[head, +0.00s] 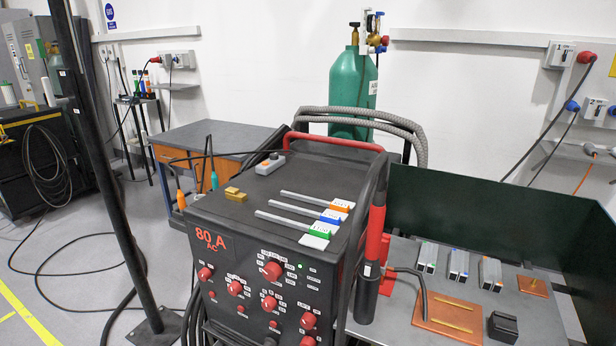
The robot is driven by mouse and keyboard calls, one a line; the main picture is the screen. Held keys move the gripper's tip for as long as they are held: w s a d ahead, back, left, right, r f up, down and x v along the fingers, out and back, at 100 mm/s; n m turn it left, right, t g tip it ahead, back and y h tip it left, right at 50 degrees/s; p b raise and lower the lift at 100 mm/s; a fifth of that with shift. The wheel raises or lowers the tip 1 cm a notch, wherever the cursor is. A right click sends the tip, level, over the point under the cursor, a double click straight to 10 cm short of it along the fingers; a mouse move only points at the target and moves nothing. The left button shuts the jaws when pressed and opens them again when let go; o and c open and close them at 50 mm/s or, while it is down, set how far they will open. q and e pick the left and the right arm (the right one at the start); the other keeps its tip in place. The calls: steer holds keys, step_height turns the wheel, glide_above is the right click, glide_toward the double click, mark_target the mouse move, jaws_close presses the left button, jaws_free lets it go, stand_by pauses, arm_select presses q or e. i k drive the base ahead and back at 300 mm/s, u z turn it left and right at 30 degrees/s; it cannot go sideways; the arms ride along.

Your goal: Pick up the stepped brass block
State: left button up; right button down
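The stepped brass block (236,195) is a small gold-coloured piece with a raised step. It rests on the black top of the welding machine (285,188), near its left front edge. Nothing touches it and its top is uncovered. Neither of my grippers shows in the head view.
Several grey bars with coloured ends (312,203) lie right of the block. Orange and teal cable connectors (214,180) stand at the left edge. A red handle (333,141) and grey hoses rise behind.

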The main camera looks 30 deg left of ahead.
mark_target(231, 194)
steer(key=u, duration=1.25)
steer(key=k, duration=0.5)
steer(key=u, duration=0.85)
steer(key=i, duration=0.85)
steer(key=z, duration=1.6)
